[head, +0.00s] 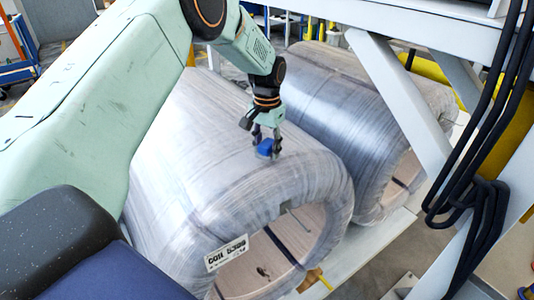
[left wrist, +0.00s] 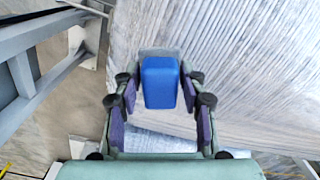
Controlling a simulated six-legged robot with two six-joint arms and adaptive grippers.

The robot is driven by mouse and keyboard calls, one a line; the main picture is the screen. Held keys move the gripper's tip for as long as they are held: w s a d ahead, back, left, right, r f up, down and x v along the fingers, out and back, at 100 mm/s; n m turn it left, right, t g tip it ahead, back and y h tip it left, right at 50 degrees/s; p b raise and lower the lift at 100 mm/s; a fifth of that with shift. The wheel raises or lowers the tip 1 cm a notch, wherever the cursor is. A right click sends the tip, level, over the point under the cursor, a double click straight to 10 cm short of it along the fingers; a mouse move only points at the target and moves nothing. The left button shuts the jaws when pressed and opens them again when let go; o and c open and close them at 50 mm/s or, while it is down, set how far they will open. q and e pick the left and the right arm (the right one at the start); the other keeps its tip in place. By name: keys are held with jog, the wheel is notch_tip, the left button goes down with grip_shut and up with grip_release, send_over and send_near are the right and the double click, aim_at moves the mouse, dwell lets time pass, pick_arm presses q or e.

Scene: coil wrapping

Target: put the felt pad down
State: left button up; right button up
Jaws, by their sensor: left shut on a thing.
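The felt pad shows as a blue block (head: 265,147) between my left gripper's fingers, over the top of the near wrapped coil (head: 190,150). In the left wrist view the blue block (left wrist: 160,84) fills the space between the fingertips, with a grey flat edge (left wrist: 160,53) showing just beyond it. My left gripper (head: 267,139) is shut on it and points down at the coil. The pad appears close to the wrapped surface; whether it touches cannot be told. My right gripper is not in view.
The near coil has an open bore and a white label (head: 227,254). A second wrapped coil (head: 345,95) lies behind it to the right. White frame beams (head: 398,95) and hanging black cables (head: 485,130) stand at the right. The near coil's top is otherwise bare.

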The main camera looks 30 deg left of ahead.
aim_at(267, 143)
pick_arm(q)
notch_tip(267, 143, down, 2)
jog(key=shift+f, duration=0.1)
jog(key=shift+w, duration=0.1)
jog(key=shift+f, duration=0.2)
jog(key=o, duration=1.1)
jog(key=shift+r, duration=0.15)
jog(key=shift+o, duration=0.2)
notch_tip(267, 143, up, 12)
jog(key=shift+r, duration=0.1)
